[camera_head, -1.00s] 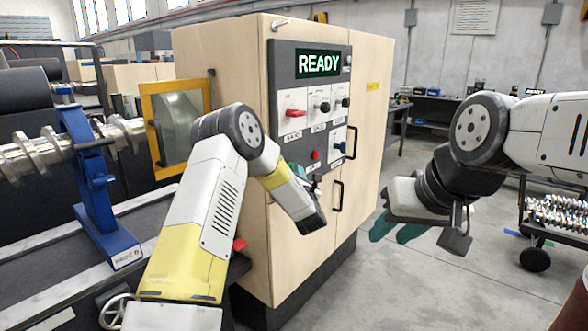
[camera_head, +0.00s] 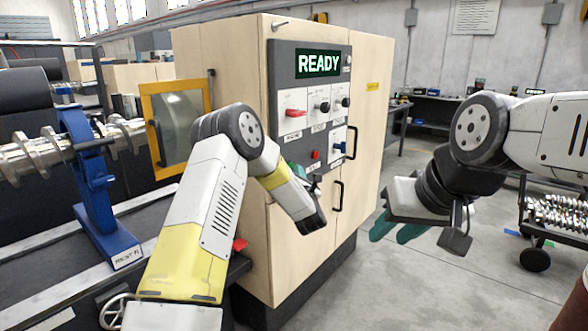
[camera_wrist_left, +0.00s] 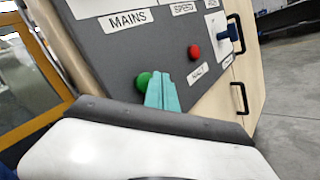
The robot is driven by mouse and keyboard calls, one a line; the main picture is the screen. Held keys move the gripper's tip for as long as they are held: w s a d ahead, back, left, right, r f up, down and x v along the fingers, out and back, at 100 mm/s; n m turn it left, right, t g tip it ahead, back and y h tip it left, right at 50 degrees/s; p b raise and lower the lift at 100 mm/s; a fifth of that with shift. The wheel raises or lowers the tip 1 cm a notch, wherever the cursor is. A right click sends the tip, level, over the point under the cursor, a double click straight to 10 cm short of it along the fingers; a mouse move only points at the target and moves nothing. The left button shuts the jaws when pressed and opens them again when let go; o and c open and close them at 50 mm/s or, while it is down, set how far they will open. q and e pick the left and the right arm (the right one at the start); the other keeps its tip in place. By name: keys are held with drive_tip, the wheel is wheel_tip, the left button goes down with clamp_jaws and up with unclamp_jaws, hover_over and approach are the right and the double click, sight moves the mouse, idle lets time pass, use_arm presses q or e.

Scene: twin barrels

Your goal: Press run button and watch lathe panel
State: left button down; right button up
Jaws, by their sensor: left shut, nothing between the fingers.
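The lathe panel (camera_head: 288,88) is a dark plate on a pale wooden cabinet. A green button (camera_wrist_left: 143,81) shows in the left wrist view, left of a red button (camera_wrist_left: 194,53) labelled HALT. The red button also shows in the head view (camera_head: 315,155). My left gripper (camera_wrist_left: 164,78) is shut and empty, its teal fingertips beside the green button and overlapping its edge; I cannot tell whether they touch. The green button is hidden in the head view. My right gripper (camera_head: 397,231) is open and empty, away from the cabinet.
A red switch (camera_head: 296,112) and black knobs sit above the buttons; a blue handle (camera_head: 340,146) is at right. A yellow-framed window (camera_head: 177,126) and a blue stand (camera_head: 96,185) are at left. A wheeled cart (camera_head: 543,240) is at right. The floor between is clear.

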use_arm(q)
drive_tip(key=shift+a, duration=0.15)
drive_tip(key=shift+w+a, duration=0.2)
drive_tip(key=shift+w, duration=0.05)
